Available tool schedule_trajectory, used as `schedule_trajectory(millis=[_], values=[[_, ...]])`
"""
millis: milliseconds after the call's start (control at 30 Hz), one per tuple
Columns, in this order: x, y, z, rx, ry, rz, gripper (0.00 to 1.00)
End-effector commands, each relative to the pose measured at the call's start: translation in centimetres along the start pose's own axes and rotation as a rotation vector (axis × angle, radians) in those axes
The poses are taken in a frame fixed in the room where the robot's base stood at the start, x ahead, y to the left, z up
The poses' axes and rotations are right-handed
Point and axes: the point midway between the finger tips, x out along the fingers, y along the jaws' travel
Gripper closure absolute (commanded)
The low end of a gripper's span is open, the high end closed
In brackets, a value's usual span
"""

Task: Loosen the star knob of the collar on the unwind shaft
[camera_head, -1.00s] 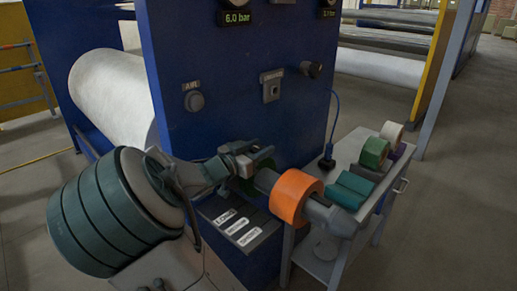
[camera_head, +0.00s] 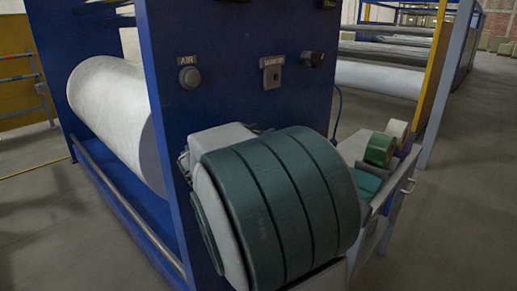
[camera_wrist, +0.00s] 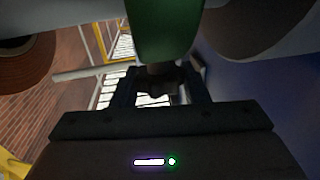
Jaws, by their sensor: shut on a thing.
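In the wrist view, my gripper (camera_wrist: 160,88) is shut on the dark star knob (camera_wrist: 165,76), with a finger on each side of it. The knob's short stem runs up to the green collar (camera_wrist: 166,32) at the top middle. The fingers partly hide the knob, so its lobes and how far it is turned cannot be told. In the head view, my own thick green-banded arm covers the unwind shaft, the collar, the knob and my gripper.
A brownish-orange roll (camera_wrist: 28,66) shows left of the collar in the wrist view. The blue machine panel (camera_head: 235,95) stands close behind my arm. Open floor lies at the left.

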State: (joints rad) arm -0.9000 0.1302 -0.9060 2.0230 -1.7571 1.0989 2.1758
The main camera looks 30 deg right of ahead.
Motion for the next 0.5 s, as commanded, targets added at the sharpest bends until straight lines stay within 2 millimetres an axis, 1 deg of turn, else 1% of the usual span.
schedule_trajectory(millis=[33, 500], values=[[0.03, 0.10, 0.78, 0.005, -0.002, -0.011, 0.82], [-0.01, 0.11, 0.58, 0.003, -0.001, -0.126, 0.82]])
